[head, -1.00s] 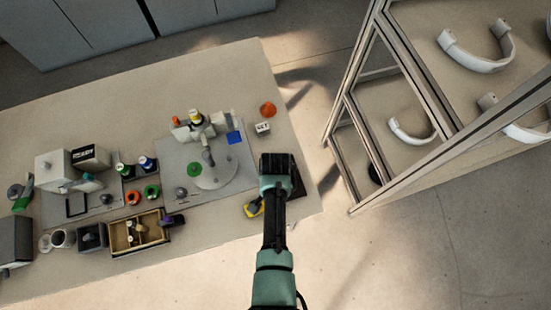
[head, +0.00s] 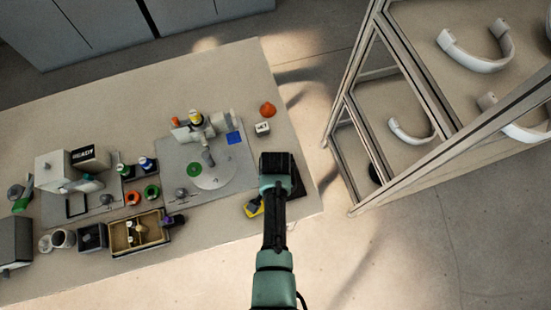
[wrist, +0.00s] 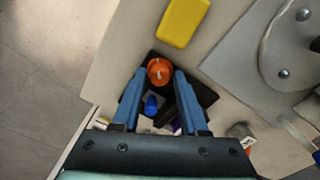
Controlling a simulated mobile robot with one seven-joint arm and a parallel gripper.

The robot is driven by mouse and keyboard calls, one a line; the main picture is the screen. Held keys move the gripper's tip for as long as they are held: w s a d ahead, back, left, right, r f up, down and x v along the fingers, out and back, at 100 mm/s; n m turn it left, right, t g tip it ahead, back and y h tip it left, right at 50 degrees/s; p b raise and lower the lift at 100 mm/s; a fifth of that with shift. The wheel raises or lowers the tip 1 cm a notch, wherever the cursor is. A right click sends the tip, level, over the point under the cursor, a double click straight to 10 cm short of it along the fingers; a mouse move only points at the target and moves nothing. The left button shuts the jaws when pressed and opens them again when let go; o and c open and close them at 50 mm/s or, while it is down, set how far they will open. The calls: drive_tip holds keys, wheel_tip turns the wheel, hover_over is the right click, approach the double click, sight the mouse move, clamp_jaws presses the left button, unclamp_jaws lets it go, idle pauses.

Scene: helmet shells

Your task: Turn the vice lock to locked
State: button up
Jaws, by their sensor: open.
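I cannot tell for certain which part is the vice lock. A grey fixture with a round plate (head: 220,176) stands on the table in the head view, left of my gripper. A green disc (head: 194,169), a grey lever-like part (head: 208,158) and a blue square (head: 235,138) are on it. The plate also shows at the right of the wrist view (wrist: 290,45). My gripper (wrist: 160,76) is open, its blue fingers either side of an orange round item (wrist: 160,70) over a dark tray (wrist: 204,94). Contact cannot be told. In the head view my arm hides the fingers.
A yellow block (wrist: 184,20) lies beside the dark tray. An orange piece (head: 267,109) and a small white block (head: 262,128) lie beyond my gripper. A wooden-edged bin (head: 121,239) stands left. A metal-framed rack (head: 350,150) stands off the table at right.

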wheel_tip(320, 180, up, 13)
drive_tip(key=shift+f, duration=0.2)
idle(0.7)
